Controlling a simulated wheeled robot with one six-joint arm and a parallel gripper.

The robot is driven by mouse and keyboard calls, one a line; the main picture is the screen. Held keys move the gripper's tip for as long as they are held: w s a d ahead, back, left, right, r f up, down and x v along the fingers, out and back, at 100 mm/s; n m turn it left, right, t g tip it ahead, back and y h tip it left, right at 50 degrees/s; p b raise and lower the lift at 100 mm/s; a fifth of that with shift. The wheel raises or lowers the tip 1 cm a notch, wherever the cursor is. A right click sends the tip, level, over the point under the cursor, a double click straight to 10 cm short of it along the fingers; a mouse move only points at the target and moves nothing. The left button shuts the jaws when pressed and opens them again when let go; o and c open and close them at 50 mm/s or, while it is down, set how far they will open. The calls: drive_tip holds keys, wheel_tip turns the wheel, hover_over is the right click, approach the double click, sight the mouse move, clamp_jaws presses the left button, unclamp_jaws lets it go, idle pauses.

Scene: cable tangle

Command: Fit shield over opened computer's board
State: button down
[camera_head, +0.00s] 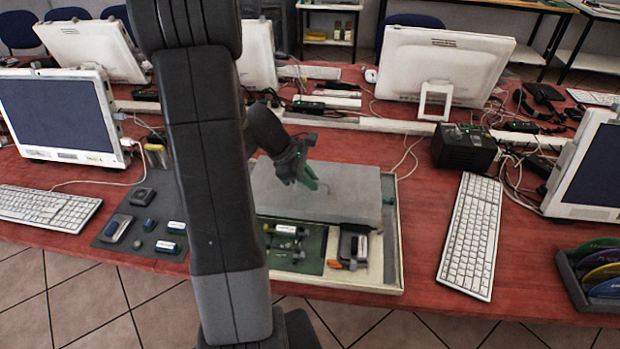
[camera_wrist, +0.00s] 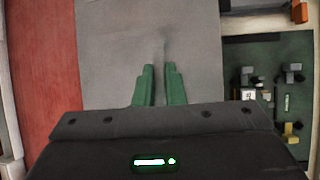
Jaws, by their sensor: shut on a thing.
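The shield (camera_head: 345,192) is a flat grey plate over the back part of the opened computer (camera_head: 392,262), a shallow cream case. The green board (camera_head: 312,243) shows uncovered in front of it. In the wrist view the shield (camera_wrist: 112,45) fills the middle and the board (camera_wrist: 265,52) lies to its right. My gripper (camera_head: 310,180) is over the shield's middle, its green fingers pointing down. In the wrist view my gripper (camera_wrist: 160,72) is shut on the shield, with a narrow gap between the fingers. The gripped part is hidden. I cannot tell whether the shield touches the case.
A dark mat (camera_head: 140,232) with small parts lies left of the case. A white keyboard (camera_head: 470,235) and a black box (camera_head: 465,147) stand to the right. Loose cables (camera_head: 405,155) run behind. Some red table is bare between case and keyboard.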

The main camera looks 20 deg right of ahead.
drive_tip(key=shift+f+b, duration=0.5)
drive_tip(key=shift+f, duration=0.1)
idle(0.9)
drive_tip(key=c, duration=1.4)
unclamp_jaws()
drive_tip(key=p+v, duration=0.1)
drive_tip(key=v, duration=1.2)
drive_tip(key=shift+a+r, duration=0.25)
drive_tip(key=shift+r, duration=0.05)
wheel_tip(320, 180, up, 6)
drive_tip(key=p, duration=0.6)
